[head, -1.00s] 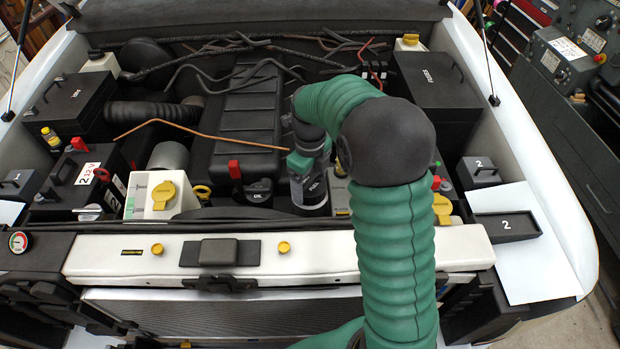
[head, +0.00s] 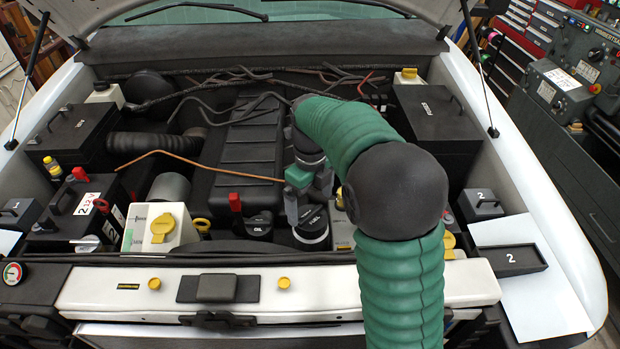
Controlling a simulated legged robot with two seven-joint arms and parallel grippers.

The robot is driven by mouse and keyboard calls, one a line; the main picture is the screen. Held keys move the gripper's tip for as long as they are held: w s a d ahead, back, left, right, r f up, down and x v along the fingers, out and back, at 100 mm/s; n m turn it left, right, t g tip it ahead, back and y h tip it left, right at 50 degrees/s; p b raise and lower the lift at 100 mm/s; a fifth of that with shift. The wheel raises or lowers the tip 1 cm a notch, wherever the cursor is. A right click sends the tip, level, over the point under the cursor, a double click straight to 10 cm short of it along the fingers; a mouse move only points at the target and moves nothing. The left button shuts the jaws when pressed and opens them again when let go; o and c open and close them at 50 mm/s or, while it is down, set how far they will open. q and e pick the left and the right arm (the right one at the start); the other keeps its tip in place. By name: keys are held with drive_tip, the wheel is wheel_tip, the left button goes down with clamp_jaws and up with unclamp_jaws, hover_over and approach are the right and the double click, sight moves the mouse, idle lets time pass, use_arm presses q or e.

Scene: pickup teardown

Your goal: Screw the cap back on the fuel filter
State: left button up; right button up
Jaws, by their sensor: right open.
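The fuel filter (head: 312,239) stands in the engine bay, right of the oil cap (head: 259,224). Its black cap (head: 313,220), marked FUEL, is on top of it. I cannot tell how tightly the cap sits. My right gripper (head: 308,203) points down just above the cap, with its grey fingers apart and nothing held between them. Its fingertips are close to the cap's upper edge; whether they touch it is unclear. My left gripper is not in view.
A white reservoir with a yellow cap (head: 162,227) stands to the left. A copper rod (head: 200,167) crosses the bay on the left. The white front crossbar (head: 330,289) runs in front.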

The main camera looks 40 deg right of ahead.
sight(311, 213)
wheel_tip(311, 213, up, 12)
drive_tip(key=n+p, duration=0.1)
drive_tip(key=n, duration=0.6)
wheel_tip(311, 213, down, 18)
drive_tip(key=n+p, duration=0.9)
drive_tip(key=n, duration=1.9)
drive_tip(key=shift+s+r+n, duration=0.1)
drive_tip(key=shift+s+n, duration=0.05)
drive_tip(key=shift+n, duration=0.25)
